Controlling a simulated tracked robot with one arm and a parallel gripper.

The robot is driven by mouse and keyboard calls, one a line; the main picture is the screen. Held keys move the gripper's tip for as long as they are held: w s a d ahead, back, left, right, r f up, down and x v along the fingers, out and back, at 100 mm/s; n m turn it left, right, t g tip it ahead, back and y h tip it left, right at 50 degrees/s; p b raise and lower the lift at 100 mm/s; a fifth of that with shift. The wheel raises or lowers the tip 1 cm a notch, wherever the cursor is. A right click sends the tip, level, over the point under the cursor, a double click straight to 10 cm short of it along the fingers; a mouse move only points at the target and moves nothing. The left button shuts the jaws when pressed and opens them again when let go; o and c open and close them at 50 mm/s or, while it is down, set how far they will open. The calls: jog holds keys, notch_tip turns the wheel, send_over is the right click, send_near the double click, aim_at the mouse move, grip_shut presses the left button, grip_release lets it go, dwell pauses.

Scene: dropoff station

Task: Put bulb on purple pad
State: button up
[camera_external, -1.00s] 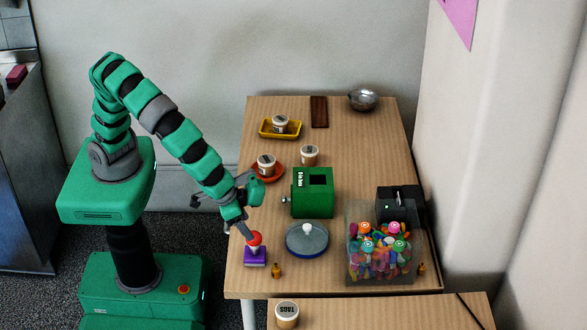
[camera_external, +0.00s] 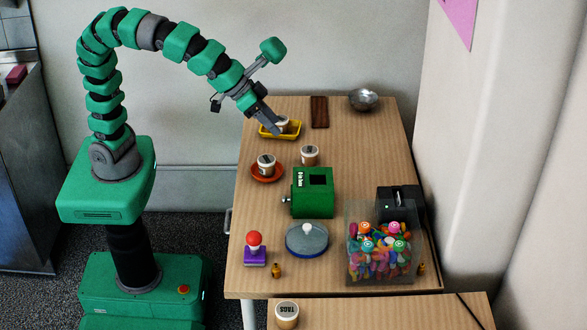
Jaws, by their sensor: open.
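A red bulb-shaped knob (camera_external: 254,239) stands upright on the purple pad (camera_external: 255,257) near the front left corner of the table. Whether it is a separate piece or fixed to the pad I cannot tell. My gripper (camera_external: 276,130) is open over the yellow tray (camera_external: 268,132) at the back left. It is close to the white lidded cup (camera_external: 282,124) in that tray and partly hides it. I cannot tell whether the fingers touch the cup.
A cup on an orange saucer (camera_external: 278,173), another cup (camera_external: 310,155), a green box (camera_external: 312,193) and a round lidded dish (camera_external: 307,242) stand mid-table. A clear bin (camera_external: 353,272) of colourful pieces is at right. A metal bowl (camera_external: 363,99) is at the back.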

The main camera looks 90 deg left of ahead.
jog(key=s+a+r+t, duration=0.3)
jog(key=a+r, duration=0.8)
jog(key=r, duration=0.4)
jog(key=s+a+r+m+t+y, duration=0.1)
jog(key=s+a+r+t, duration=0.3)
jog(key=a+r, duration=0.8)
notch_tip(320, 180, up, 3)
jog(key=shift+s+a+r+m, duration=0.2)
jog(key=shift+s+m, duration=0.1)
jog(key=shift+s, duration=0.45)
